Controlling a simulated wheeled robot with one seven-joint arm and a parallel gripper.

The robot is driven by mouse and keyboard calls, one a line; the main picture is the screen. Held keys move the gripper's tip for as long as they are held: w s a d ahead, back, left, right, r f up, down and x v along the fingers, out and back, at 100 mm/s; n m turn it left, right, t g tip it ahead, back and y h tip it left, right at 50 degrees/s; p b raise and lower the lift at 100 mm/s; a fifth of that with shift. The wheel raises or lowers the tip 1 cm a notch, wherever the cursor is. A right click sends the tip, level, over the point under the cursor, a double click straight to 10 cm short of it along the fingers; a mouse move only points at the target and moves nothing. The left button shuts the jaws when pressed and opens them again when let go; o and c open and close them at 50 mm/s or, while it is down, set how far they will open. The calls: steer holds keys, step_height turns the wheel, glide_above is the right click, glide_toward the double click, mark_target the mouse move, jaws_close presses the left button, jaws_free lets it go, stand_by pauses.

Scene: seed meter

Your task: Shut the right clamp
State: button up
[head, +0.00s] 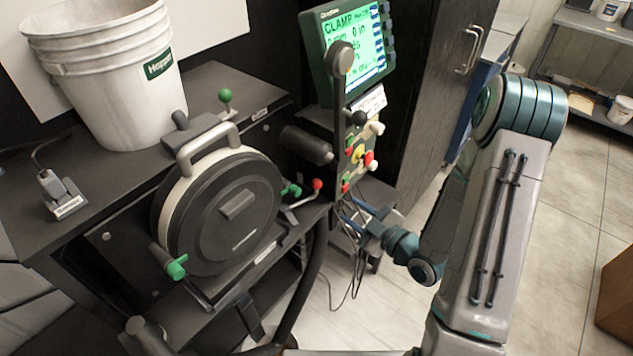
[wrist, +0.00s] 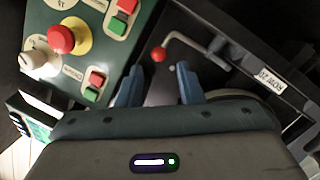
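The seed meter (head: 225,205) is a round black disc housing with a grey handle on top. A clamp with a green grip (head: 291,189) sits at its right edge, and another green-gripped clamp (head: 176,267) is at its lower left. A bent lever with a red ball (head: 317,184) stands just right of the right clamp; the red ball (wrist: 158,54) also shows in the wrist view, beyond my fingertips. My gripper (head: 352,217) is right of the meter, below the control panel. In the wrist view its two blue fingers (wrist: 158,82) are apart with nothing between them.
The control panel (head: 358,155) with buttons and a green screen (head: 354,40) stands close to my gripper; it fills the left of the wrist view (wrist: 75,50). A white bucket (head: 112,85) is on the black bench (head: 60,235). A dark cylinder (head: 307,145) juts out above the lever.

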mark_target(320, 187)
steer(key=shift+t+y, duration=0.4)
steer(key=shift+t, duration=0.1)
steer(key=b+x, duration=0.1)
steer(key=x, duration=0.3)
steer(key=b+x, duration=0.1)
steer(key=x, duration=0.3)
steer(key=b+x, duration=0.1)
steer(key=x, duration=0.3)
steer(key=shift+s+a+r+b, duration=0.3)
steer(key=shift+a+r, duration=0.1)
steer(key=shift+a, duration=0.05)
steer(key=shift+w+a+f, duration=0.1)
steer(key=shift+w+a, duration=0.25)
steer(key=shift+w, duration=0.05)
jaws_close()
